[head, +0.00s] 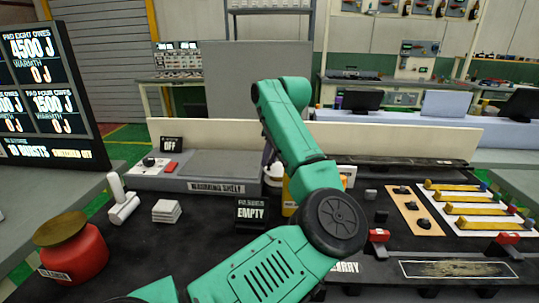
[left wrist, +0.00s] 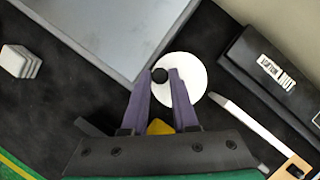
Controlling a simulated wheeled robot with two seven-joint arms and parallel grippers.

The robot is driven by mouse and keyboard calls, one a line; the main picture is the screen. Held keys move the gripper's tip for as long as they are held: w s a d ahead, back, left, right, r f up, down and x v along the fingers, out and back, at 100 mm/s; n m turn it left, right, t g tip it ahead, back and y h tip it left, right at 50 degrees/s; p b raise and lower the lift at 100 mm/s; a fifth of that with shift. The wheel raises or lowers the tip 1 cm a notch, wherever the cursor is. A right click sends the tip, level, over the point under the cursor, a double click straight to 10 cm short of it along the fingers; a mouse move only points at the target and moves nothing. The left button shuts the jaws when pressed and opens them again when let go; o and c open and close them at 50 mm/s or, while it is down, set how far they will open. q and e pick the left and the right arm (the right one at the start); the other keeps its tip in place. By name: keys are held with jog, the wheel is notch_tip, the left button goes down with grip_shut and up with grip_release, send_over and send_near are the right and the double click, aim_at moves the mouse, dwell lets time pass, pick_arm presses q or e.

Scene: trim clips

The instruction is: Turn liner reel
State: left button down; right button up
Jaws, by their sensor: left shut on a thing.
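A white round disc (left wrist: 197,88) with a small black knob (left wrist: 160,76) at its left side shows in the left wrist view; I take it to be the liner reel. My left gripper (left wrist: 166,84) has its two purple fingers on either side of the knob, shut on it, over the disc. A yellow part (left wrist: 159,127) shows between the fingers nearer the wrist. In the head view my green left arm hides most of the reel and the gripper. My right gripper is not in view.
The warming shelf (head: 222,165) stands behind, with an OFF sign (head: 172,144). A black EMPTY sign (head: 251,212), a stack of white pads (head: 167,211), a white handled tool (head: 122,200) and a red jar (head: 75,252) stand left. Yellow strips (head: 465,210) lie right.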

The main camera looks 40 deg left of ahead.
aim_at(273, 174)
pick_arm(q)
jog(key=n+p, duration=0.1)
jog(key=n+g+p, duration=0.1)
jog(key=n, duration=0.1)
jog(key=d+n+p, duration=0.1)
jog(key=shift+r+n+g, duration=0.3)
jog(key=shift+g, duration=0.1)
jog(key=n+p, duration=0.2)
jog(key=d+n+g+h+p, duration=0.1)
jog(key=n+p, duration=0.1)
jog(key=n+g+p, duration=0.1)
jog(key=n+p, duration=0.1)
jog(key=shift+w+d, duration=0.15)
jog(key=shift+w, duration=0.1)
jog(key=shift+w+d+n+g+h+p, duration=0.15)
jog(key=shift+n+g+h+p, duration=0.25)
jog(key=shift+n+p, duration=0.6)
jog(key=shift+f+n+p, duration=0.2)
jog(key=shift+n+p, duration=0.1)
jog(key=shift+p, duration=0.1)
jog(key=shift+w, duration=0.1)
jog(key=shift+d, duration=0.1)
jog(key=c, duration=0.7)
grip_release()
